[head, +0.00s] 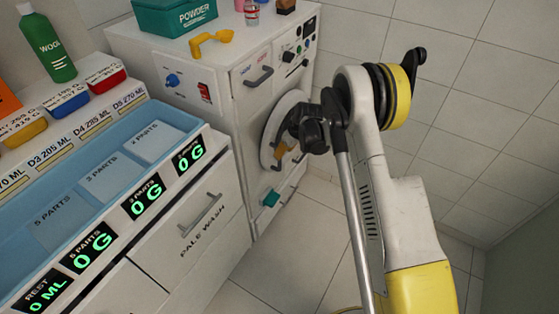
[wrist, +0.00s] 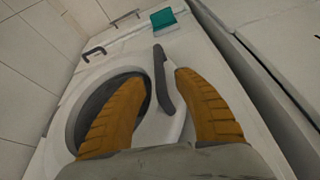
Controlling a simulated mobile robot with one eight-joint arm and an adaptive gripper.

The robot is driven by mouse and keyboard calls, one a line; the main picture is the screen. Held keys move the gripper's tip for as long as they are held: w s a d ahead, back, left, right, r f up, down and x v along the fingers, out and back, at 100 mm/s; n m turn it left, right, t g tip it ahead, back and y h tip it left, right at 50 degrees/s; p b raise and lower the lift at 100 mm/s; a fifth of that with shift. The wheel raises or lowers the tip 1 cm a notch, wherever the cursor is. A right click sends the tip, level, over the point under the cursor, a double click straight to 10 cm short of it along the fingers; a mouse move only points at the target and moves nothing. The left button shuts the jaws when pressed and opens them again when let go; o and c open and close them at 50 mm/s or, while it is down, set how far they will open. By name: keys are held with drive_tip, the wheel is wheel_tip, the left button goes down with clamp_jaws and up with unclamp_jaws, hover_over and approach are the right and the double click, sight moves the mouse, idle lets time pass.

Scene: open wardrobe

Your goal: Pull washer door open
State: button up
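The white washer (head: 262,90) stands at the back, with its round door (head: 268,140) on the front. The door looks closed, partly hidden behind my arm in the head view. In the wrist view the door (wrist: 165,125) shows a pale rim around dark glass, with a dark grey bar handle (wrist: 161,80) on it. My gripper (wrist: 158,76) has two orange fingers spread apart, one on each side of the handle. Whether either finger touches the handle cannot be told. In the head view my gripper (head: 285,152) is at the door, mostly hidden by its wrist.
A drawer unit (head: 190,225) with a blue tray and several displays stands at the front left, close to the washer. A teal powder box (head: 175,16) and a yellow scoop (head: 211,42) are on the washer top. A teal part (head: 271,198) sits low on its front. Tiled floor (head: 300,240) is clear.

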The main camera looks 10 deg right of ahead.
drive_tip(key=b, duration=0.2)
hover_over(279, 168)
drive_tip(key=f, duration=0.3)
drive_tip(key=w+f, duration=0.1)
drive_tip(key=f, duration=0.1)
drive_tip(key=shift+d+f, duration=0.15)
drive_tip(key=shift+f, duration=0.1)
drive_tip(key=shift+s, duration=0.1)
clamp_jaws()
